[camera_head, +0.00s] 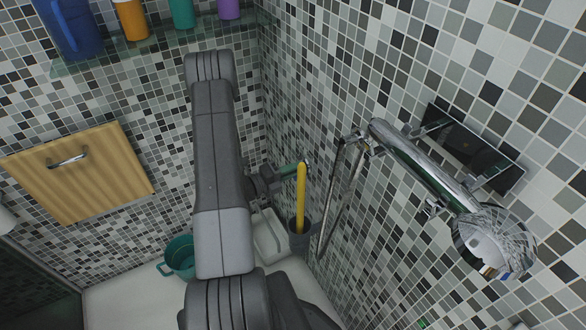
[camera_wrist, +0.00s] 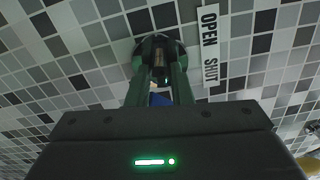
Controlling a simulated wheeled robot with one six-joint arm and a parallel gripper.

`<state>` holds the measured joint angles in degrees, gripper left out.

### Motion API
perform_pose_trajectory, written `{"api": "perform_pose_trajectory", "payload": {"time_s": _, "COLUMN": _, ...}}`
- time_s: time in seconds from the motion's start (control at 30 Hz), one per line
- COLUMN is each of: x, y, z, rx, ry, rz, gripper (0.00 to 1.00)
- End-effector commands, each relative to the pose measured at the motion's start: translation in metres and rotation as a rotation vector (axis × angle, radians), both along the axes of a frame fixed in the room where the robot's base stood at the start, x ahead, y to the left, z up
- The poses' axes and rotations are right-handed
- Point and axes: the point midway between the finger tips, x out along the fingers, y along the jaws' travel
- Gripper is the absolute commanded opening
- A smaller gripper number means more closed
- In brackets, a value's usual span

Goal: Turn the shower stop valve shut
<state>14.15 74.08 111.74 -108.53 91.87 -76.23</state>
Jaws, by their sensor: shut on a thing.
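The stop valve (camera_wrist: 158,46) is a dark round fitting on the tiled wall in the wrist view. A white label (camera_wrist: 210,46) reading OPEN and SHUT is on the wall to its right. My gripper (camera_wrist: 162,78) has its two green fingers at the valve, shut on its handle. A small blue part shows low between the fingers. The fingers hide much of the handle, so its angle is hard to tell. In the head view my gripper (camera_head: 298,167) reaches the right-hand wall, and the valve is mostly hidden there.
A yellow stick (camera_head: 301,195) stands in a grey bin (camera_head: 300,240) beside my gripper. The shower hose (camera_head: 333,200) and chrome shower head (camera_head: 492,242) are to the right. A teal bucket (camera_head: 180,258) is at lower left. A glass shelf (camera_head: 160,48) with bottles is at upper left.

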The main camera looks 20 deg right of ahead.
Motion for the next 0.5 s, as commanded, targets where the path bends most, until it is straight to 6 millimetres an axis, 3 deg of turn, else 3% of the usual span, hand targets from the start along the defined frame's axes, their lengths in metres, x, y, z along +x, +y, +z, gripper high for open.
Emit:
{"api": "perform_pose_trajectory", "payload": {"time_s": 0.37, "x": -0.0001, "y": 0.0003, "z": -0.0008, "rx": 0.002, "ry": 0.004, "rz": 0.0, "gripper": 0.0}}
{"api": "perform_pose_trajectory", "payload": {"time_s": 0.4, "x": -0.0001, "y": 0.0003, "z": -0.0008, "rx": 0.002, "ry": 0.003, "rz": 0.0, "gripper": 0.27}}
{"api": "perform_pose_trajectory", "payload": {"time_s": 0.5, "x": 0.0, "y": 0.0002, "z": -0.0007, "rx": 0.001, "ry": 0.003, "rz": 0.0, "gripper": 0.42}}
